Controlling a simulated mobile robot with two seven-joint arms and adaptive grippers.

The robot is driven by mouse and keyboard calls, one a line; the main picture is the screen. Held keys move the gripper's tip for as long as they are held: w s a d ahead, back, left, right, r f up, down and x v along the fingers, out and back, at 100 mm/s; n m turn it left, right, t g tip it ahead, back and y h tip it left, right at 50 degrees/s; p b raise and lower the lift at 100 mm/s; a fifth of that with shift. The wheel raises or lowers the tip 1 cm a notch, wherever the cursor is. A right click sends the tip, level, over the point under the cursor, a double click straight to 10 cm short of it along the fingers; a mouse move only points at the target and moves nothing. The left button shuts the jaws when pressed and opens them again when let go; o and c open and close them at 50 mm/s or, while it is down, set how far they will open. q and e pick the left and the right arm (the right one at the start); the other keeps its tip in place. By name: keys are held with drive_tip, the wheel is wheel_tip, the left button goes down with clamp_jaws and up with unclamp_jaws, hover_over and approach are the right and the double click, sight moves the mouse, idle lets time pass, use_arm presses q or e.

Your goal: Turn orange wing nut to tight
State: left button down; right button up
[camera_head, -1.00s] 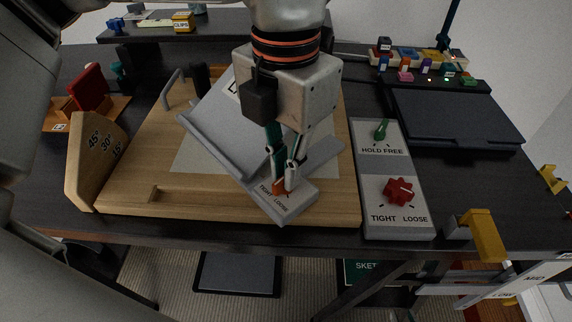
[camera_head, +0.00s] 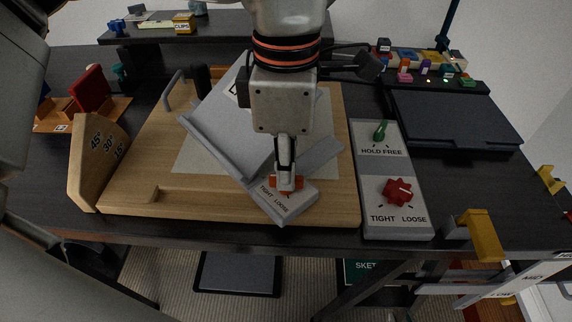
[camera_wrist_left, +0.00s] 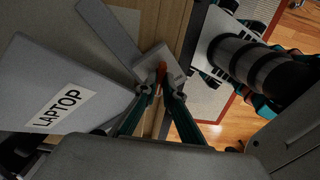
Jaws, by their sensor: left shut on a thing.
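The orange wing nut (camera_head: 299,183) sits on the grey base bar of the laptop stand (camera_head: 215,145), above a label reading TIGHT and LOOSE (camera_head: 273,199). In the left wrist view the wing nut (camera_wrist_left: 161,68) is between the two green-and-grey fingertips. The stand's tilted plate carries a LAPTOP label (camera_wrist_left: 58,108). Part of the nut is hidden by the fingers. My right gripper is not in view.
The stand rests on a wooden board (camera_head: 130,185). Right of it is a grey panel (camera_head: 377,163) with a green knob (camera_head: 380,130) and a red knob (camera_head: 397,191). A wooden angle block (camera_head: 90,165) stands at left. A yellow clamp (camera_head: 483,236) is at the front edge.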

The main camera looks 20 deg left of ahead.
use_arm(q)
drive_tip(key=shift+m, duration=1.2)
drive_tip(key=c, duration=2.2)
unclamp_jaws()
drive_tip(key=shift+o, duration=0.2)
wheel_tip(320, 180, up, 12)
